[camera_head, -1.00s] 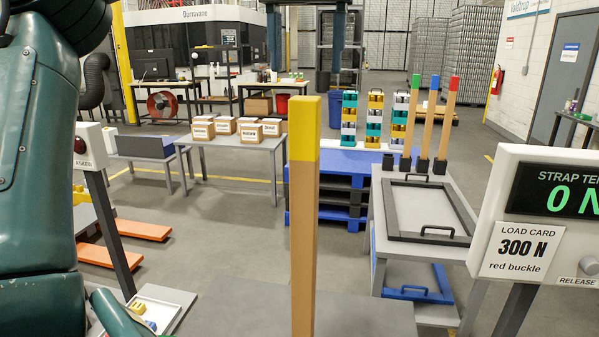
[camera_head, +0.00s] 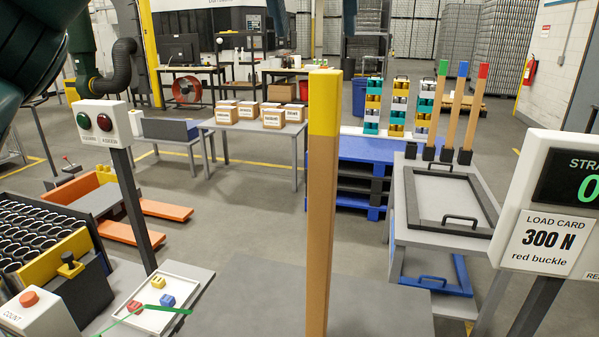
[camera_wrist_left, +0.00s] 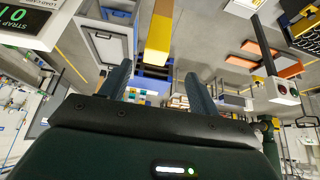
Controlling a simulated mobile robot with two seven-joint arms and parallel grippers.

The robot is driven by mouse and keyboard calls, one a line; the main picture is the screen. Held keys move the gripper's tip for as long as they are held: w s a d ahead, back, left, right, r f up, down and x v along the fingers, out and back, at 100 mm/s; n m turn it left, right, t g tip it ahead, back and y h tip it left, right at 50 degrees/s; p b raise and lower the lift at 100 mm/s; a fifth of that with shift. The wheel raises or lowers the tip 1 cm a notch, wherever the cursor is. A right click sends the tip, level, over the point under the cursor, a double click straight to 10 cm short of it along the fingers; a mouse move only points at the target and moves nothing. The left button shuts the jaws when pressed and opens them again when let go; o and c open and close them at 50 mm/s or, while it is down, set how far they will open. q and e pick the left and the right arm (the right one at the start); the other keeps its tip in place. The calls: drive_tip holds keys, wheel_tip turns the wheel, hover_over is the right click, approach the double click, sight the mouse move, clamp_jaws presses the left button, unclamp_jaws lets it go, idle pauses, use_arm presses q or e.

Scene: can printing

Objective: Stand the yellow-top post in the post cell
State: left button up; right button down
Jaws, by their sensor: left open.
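The yellow-top post (camera_head: 322,190) stands upright in the foreground, a square wooden post whose lower end is cut off by the frame. In the left wrist view, which is upside down, the yellow top (camera_wrist_left: 157,45) lies ahead of my left gripper (camera_wrist_left: 158,85), centred between its two spread fingers and apart from them. Green-, blue- and red-topped posts (camera_head: 464,110) stand in black sockets at the right. A black socket (camera_head: 410,150) left of them holds no post. My right gripper is not in view.
A grey table (camera_head: 250,290) lies around the post. A load-card display (camera_head: 545,235) stands at the right, a two-button stand (camera_head: 100,125) at the left. A white tray (camera_head: 180,318) with small coloured blocks lies lower left. Boxes stand on a rear table (camera_head: 255,128).

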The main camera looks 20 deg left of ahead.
sight(321, 72)
use_arm(q)
drive_tip(key=x, duration=1)
drive_tip(key=p+x, duration=0.1)
drive_tip(key=x, duration=0.1)
drive_tip(key=shift+w+d+f, duration=0.15)
drive_tip(key=shift+d+f, duration=0.15)
clamp_jaws()
